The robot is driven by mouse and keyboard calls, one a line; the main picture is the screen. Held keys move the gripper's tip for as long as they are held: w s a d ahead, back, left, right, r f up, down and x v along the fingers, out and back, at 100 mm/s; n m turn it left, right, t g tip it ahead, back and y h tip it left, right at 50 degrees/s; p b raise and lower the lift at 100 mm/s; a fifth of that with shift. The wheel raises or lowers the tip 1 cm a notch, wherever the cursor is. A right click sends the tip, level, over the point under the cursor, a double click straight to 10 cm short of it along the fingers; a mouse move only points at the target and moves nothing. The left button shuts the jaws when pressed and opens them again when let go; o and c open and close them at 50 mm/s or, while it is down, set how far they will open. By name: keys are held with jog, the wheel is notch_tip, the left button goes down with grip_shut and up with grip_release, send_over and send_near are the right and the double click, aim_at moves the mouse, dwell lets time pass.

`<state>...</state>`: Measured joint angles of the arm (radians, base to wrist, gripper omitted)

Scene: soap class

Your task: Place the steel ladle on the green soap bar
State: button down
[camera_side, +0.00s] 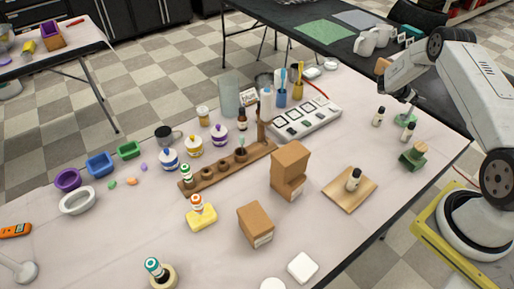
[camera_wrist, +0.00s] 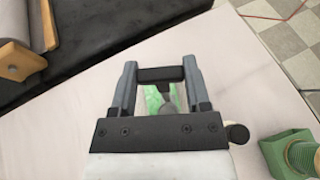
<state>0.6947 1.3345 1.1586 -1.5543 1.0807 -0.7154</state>
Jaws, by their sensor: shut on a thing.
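My gripper (camera_wrist: 161,78) shows in the wrist view with its two fingers on either side of a dark crosswise piece, which seems to be the handle of the steel ladle. A grey part of the ladle (camera_wrist: 169,100) shows below that piece, between the fingers. The green soap bar (camera_wrist: 152,99) lies behind and below it, mostly hidden by my gripper. In the side view the green soap bar (camera_side: 401,119) is on the table's right part, under the end of my arm. I cannot tell whether the ladle touches the soap.
A small dark-capped bottle (camera_wrist: 237,133) stands close to the right of my gripper. Another bottle (camera_side: 378,116) stands left of the soap. A green block (camera_side: 412,158) is in front. A wooden board (camera_side: 343,200) holds a bottle. Cardboard boxes (camera_side: 289,168) stand further left.

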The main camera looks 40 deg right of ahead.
jog(key=shift+f, duration=0.2)
jog(key=shift+c, duration=0.3)
grip_release()
jog(key=shift+r, duration=0.1)
jog(key=shift+w+a+r, duration=0.1)
jog(key=shift+a, duration=0.05)
jog(key=v, duration=1.1)
jog(key=shift+a, duration=0.3)
jog(key=shift+w, duration=0.1)
